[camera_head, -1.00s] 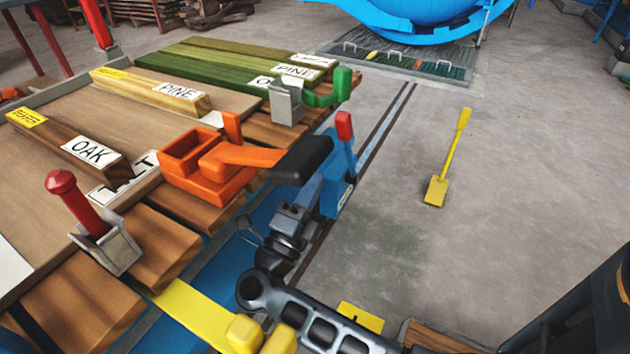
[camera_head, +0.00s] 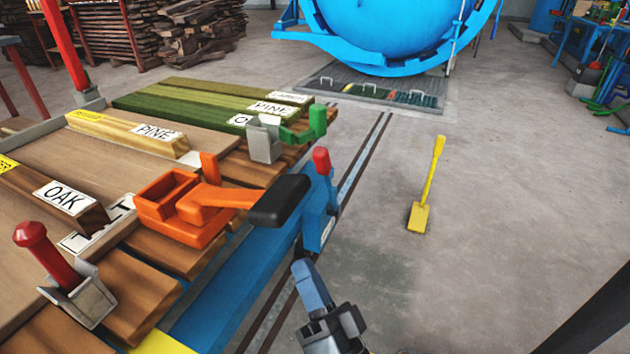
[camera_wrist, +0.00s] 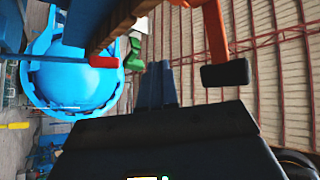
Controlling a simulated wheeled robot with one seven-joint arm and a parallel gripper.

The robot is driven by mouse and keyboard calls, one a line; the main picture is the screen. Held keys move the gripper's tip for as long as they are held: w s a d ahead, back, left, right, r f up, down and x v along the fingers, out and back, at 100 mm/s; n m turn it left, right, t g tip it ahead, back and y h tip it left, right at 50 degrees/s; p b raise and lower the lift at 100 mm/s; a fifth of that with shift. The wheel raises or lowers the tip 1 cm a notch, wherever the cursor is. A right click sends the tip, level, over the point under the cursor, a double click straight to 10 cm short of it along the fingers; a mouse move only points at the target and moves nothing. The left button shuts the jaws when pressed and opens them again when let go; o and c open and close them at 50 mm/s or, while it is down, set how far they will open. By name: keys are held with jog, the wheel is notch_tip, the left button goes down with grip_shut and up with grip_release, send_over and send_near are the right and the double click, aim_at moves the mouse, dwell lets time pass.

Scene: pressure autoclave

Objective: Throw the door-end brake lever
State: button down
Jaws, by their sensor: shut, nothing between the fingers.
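The brake lever (camera_head: 321,160) has a red grip on a blue arm and stands upright on a blue bracket (camera_head: 320,220) at the cart's side, beside the floor rails. Its red grip also shows left of my fingers in the wrist view (camera_wrist: 103,62). My gripper (camera_head: 304,264) is low in the head view, below and nearer than the lever and its bracket. Its blue fingers are together and empty, apart from the lever. They point up the middle of the wrist view (camera_wrist: 157,68). The lever's lower mount is partly hidden.
An orange clamp (camera_head: 200,205) with a black handle (camera_head: 280,200) juts out close left of the lever. A green latch (camera_head: 316,122) is beyond it. A yellow shovel (camera_head: 420,210) lies on clear floor at right. The blue autoclave (camera_head: 380,35) stands behind.

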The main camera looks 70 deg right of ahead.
aim_at(321, 169)
jog(key=shift+s+a+n+y, duration=3.9)
jog(key=shift+s+n+y, duration=0.6)
jog(key=shift+n+y, duration=1.75)
jog(key=w+d+f+m+g+h+p, duration=0.1)
jog(key=w+d+m+g+h, duration=0.7)
jog(key=m, duration=0.8)
jog(key=w+d+f+m+g+h+p, duration=0.2)
jog(key=w+d+f+m+g+h, duration=0.2)
jog(key=w+d+m+g+h, duration=0.4)
jog(key=w+m+g+h, duration=0.1)
jog(key=m+g+h, duration=0.2)
jog(key=m+h, duration=0.2)
jog(key=shift+d+f+m+p, duration=0.3)
jog(key=shift+d+m, duration=0.1)
jog(key=shift+m, duration=0.95)
jog(key=shift+w, duration=0.1)
jog(key=x, duration=1.3)
jog(key=shift+d+r, duration=0.15)
jog(key=shift+d, duration=0.35)
